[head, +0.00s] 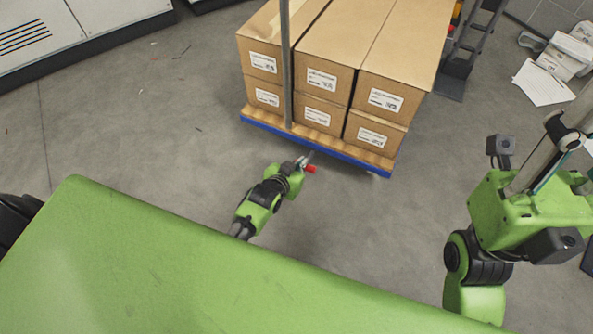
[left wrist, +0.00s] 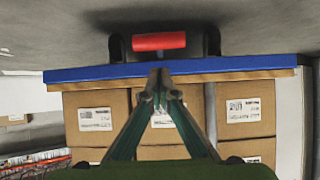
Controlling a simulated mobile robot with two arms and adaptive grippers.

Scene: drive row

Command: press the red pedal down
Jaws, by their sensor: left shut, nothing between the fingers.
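The red pedal (head: 310,168) is a small red bar low in front of the blue-edged pallet in the head view. In the left wrist view the red pedal (left wrist: 158,41) sits between two black brackets, above the blue edge in the picture. My left gripper (head: 306,159) is shut and empty, right beside the pedal. Its fingertips (left wrist: 159,76) show just below the pedal in the wrist view, in front of the blue edge; I cannot tell whether they touch it. My right gripper (head: 560,145) is at the far right, its tips not clearly seen.
Stacked cardboard boxes (head: 322,82) stand on the pallet with the blue edge (head: 330,151), behind an upright grey post (head: 286,65). A grey cabinet (head: 40,35) is at top left. White papers (head: 541,84) lie at top right. The grey floor (head: 150,130) left of the pallet is mostly clear.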

